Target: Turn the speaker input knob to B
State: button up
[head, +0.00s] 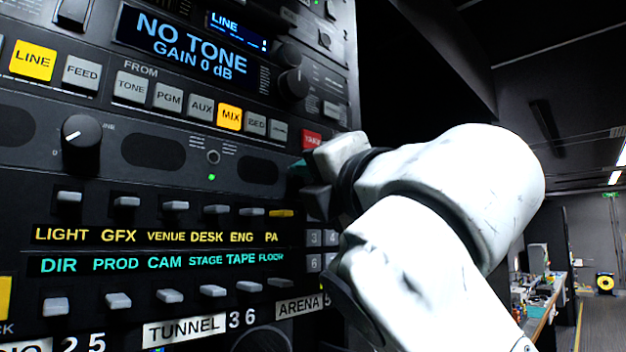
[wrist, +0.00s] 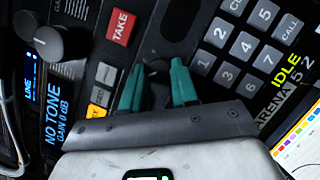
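In the wrist view, a small dark knob-like part (wrist: 157,71) shows between my fingertips. It may be the speaker input knob, but no A or B label is readable and its pointer cannot be made out. My gripper (wrist: 160,70) has two teal fingers that stand apart on either side of this part; whether they touch it I cannot tell. In the head view, my gripper (head: 305,170) is at the right side of the rack panel, below the red button, and my arm hides the spot in front of it.
A red TAKE button (wrist: 121,27) and a numbered keypad (wrist: 225,75) flank the fingers closely. A large black knob (head: 82,132) and rows of grey switches lie to the left. A lit NO TONE display (head: 190,45) is above. An aisle (head: 603,320) is free at right.

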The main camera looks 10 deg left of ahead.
grip_shut()
jog(key=shift+m, duration=0.5)
jog(key=shift+a+r+m+g+h+p, duration=0.15)
jog(key=shift+m+g+h+p, duration=0.4)
jog(key=shift+m+p, duration=1.1)
jog(key=shift+d+r+m+g+h+p, duration=0.2)
jog(key=shift+m+h+p, duration=0.6)
jog(key=shift+m, duration=1.65)
jog(key=shift+f, duration=0.1)
jog(key=shift+o, duration=1.8)
grip_release()
